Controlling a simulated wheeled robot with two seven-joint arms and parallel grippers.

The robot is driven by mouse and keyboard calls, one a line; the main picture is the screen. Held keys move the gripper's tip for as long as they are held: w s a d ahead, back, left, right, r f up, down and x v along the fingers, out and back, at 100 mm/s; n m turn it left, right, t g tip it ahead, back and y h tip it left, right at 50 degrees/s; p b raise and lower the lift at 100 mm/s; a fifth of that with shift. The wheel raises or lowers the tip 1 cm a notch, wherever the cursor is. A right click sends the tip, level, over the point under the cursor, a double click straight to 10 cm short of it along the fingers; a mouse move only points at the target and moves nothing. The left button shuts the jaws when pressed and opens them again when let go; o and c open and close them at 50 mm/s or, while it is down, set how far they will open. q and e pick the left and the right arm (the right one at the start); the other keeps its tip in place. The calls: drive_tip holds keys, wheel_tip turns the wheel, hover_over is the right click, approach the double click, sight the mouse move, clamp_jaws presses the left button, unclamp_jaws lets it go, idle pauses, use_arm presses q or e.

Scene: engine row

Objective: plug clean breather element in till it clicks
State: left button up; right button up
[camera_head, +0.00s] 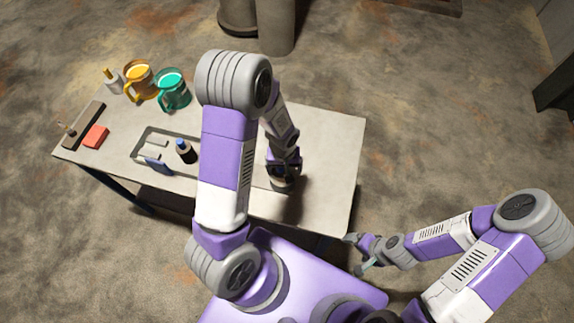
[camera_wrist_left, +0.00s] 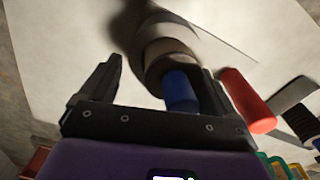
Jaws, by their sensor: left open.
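My left gripper (camera_head: 283,168) is over the right part of the table, just above a dark round part with a pale rim (camera_head: 284,184). In the left wrist view the open left gripper (camera_wrist_left: 150,85) has a pale, stepped round part (camera_wrist_left: 168,58) beyond its fingers. A blue cylinder (camera_wrist_left: 181,92) stands in front of that part, near the inside of the right finger. A red cylinder (camera_wrist_left: 247,102) lies just outside that finger. I cannot tell which piece is the breather element, or whether the blue cylinder touches the pale part. My right gripper (camera_head: 368,252) is off the table's front right corner.
The table (camera_head: 335,150) has bare room at its right end. A shallow tray (camera_head: 143,137) holds a dark bottle with a blue cap (camera_head: 186,151).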

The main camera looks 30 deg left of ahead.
use_arm(q)
drive_tip(key=shift+t, duration=0.3)
drive_tip(key=r+p, duration=0.1)
drive_tip(key=r, duration=0.1)
drive_tip(key=r+p, duration=0.1)
drive_tip(key=r, duration=0.1)
drive_tip(key=d+r+p, duration=0.1)
drive_tip(key=r, duration=0.1)
drive_tip(key=shift+w+r+p, duration=0.1)
drive_tip(key=shift+r+p, duration=0.3)
drive_tip(key=shift+a+r, duration=0.2)
drive_tip(key=shift+r, duration=0.05)
use_arm(e)
drive_tip(key=r, duration=0.4)
drive_tip(key=shift+a+r, duration=0.25)
drive_tip(key=shift+a, duration=0.15)
use_arm(q)
drive_tip(key=shift+w, duration=0.1)
drive_tip(key=shift+d, duration=0.1)
